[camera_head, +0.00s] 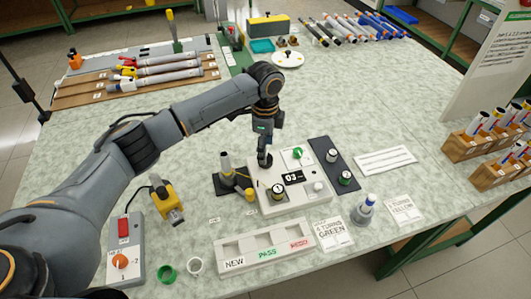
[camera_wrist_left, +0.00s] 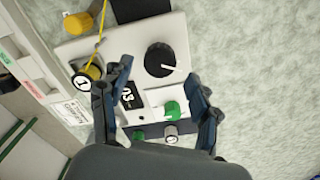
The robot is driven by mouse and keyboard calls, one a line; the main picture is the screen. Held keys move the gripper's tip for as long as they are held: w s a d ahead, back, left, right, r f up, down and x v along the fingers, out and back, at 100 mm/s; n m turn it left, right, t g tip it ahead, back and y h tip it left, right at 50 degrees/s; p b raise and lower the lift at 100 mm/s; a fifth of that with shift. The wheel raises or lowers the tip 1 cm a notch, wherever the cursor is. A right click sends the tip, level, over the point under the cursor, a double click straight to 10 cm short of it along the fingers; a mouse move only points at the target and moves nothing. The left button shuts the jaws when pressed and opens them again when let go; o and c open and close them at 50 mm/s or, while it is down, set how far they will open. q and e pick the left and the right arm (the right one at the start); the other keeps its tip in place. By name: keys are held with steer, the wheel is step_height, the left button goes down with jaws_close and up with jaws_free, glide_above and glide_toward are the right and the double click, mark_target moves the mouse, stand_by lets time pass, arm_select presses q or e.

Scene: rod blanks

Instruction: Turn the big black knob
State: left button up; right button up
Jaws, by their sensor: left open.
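The big black knob (camera_wrist_left: 160,60) with a white pointer line sits on the white device panel (camera_wrist_left: 190,45) in the left wrist view. In the head view it is mostly hidden by my left gripper (camera_head: 265,158). The panel (camera_head: 310,200) also carries a small display (camera_head: 292,177) reading 03 and a green knob (camera_head: 298,153). In the wrist view my open left gripper (camera_wrist_left: 160,82) points at the panel, its two fingers apart on either side of the knob's near edge. I cannot tell whether they touch it. My right gripper is not in view.
A dark plate (camera_head: 325,147) with capped knobs stands right of the panel. A yellow-bodied tool (camera_head: 167,200) and a red-switch box (camera_head: 125,255) lie left.

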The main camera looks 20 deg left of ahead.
arm_select(q)
steer(key=shift+f, duration=1.65)
steer(key=c, duration=1.2)
steer(key=shift+o, duration=0.2)
steer(key=shift+r+n+p, duration=0.25)
steer(key=shift+n+p, duration=0.15)
steer(key=shift+p, duration=0.5)
steer(key=n+p, duration=0.7)
steer(key=p, duration=0.2)
steer(key=shift+d, duration=0.1)
steer(key=n+p, duration=0.2)
steer(key=n, duration=0.1)
steer(key=shift+f+n+p, duration=0.15)
steer(key=shift+n+p, duration=0.2)
steer(key=shift+n, duration=0.45)
